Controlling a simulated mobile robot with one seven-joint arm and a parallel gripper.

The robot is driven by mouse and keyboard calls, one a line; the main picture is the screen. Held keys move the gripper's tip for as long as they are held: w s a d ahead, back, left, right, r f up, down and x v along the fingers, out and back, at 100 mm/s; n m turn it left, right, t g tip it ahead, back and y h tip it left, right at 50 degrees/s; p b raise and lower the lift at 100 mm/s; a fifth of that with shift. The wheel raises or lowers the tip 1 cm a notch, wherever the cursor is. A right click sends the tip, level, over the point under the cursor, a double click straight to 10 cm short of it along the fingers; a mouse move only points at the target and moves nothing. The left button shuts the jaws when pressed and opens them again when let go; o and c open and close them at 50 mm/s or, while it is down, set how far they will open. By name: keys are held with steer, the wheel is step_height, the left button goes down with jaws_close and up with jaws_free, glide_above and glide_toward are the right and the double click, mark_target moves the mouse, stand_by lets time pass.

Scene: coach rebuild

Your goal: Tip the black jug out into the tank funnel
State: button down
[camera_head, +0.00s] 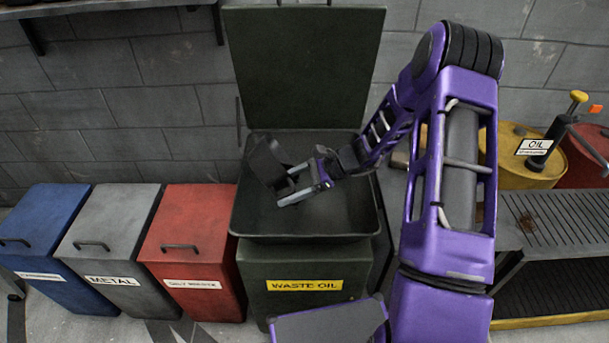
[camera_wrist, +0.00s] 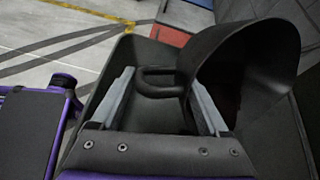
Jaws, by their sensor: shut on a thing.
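The black jug (camera_head: 262,160) is in my gripper (camera_head: 294,187), above the open dark funnel basin (camera_head: 308,229) of the waste oil tank (camera_head: 306,282). In the wrist view the jug (camera_wrist: 245,60) is tilted, its wide round mouth dark inside. Its handle (camera_wrist: 158,73) lies between the two grey fingers of my gripper (camera_wrist: 163,102), which are shut on it. No liquid shows; the inside of the jug is too dark to tell what it holds.
The tank's lid (camera_head: 303,65) stands raised against the block wall. Blue (camera_head: 60,225), grey (camera_head: 108,235) and red (camera_head: 192,240) bins stand at left. A slatted bench (camera_head: 550,222) and yellow oil drum (camera_head: 530,165) are at right.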

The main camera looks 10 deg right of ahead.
steer(key=shift+w+d+r+y+b, duration=0.1)
steer(key=shift+d+r+y+b, duration=0.35)
steer(key=shift+y, duration=0.45)
stand_by(0.8)
steer(key=shift+w+r+g, duration=0.1)
steer(key=shift+g, duration=0.2)
steer(key=shift+d+r+y, duration=0.15)
steer(key=shift+d+y, duration=0.15)
steer(key=shift+y, duration=0.2)
steer(key=shift+w+d+r+g+y+b, duration=0.1)
steer(key=shift+d+r+g+y+b, duration=0.1)
steer(key=shift+d+y+b, duration=0.3)
steer(key=shift+d+r+g+y+b, duration=0.2)
steer(key=shift+d+y, duration=0.1)
steer(key=shift+d, duration=0.4)
steer(key=shift+d, duration=0.1)
